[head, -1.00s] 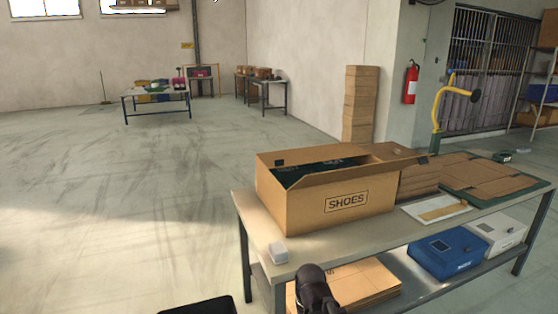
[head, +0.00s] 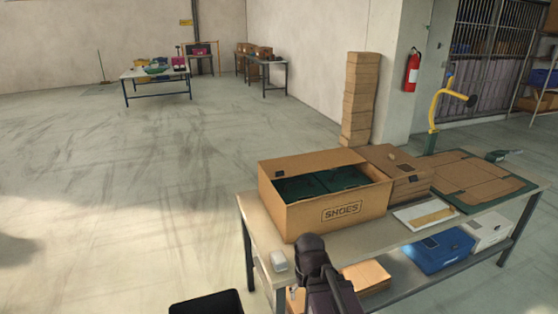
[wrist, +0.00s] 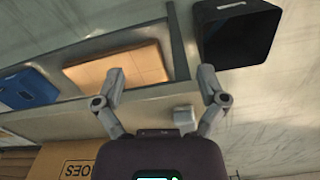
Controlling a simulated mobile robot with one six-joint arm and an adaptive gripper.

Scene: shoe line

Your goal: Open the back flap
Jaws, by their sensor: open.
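The brown cardboard box (head: 340,210) marked SHOES stands on the near table. Its top shows an opening with dark green contents (head: 312,184). A brown panel (head: 312,163) runs along its far side; I cannot tell whether this is the back flap or the box wall. In the wrist view, part of the box (wrist: 65,160) shows at the lower left. My gripper (wrist: 158,76) is open and empty, its fingers spread wide, pointing over the table's edge and away from the box. In the head view my dark arm hides part of the table front.
A small white block (head: 278,260) lies on the table's left end. A black bin (head: 207,303) stands in front. Flat cartons (head: 398,172), a white tray (head: 424,214) and a green mat (head: 462,204) lie right of the box. Blue (head: 440,250) and white cases sit on the lower shelf.

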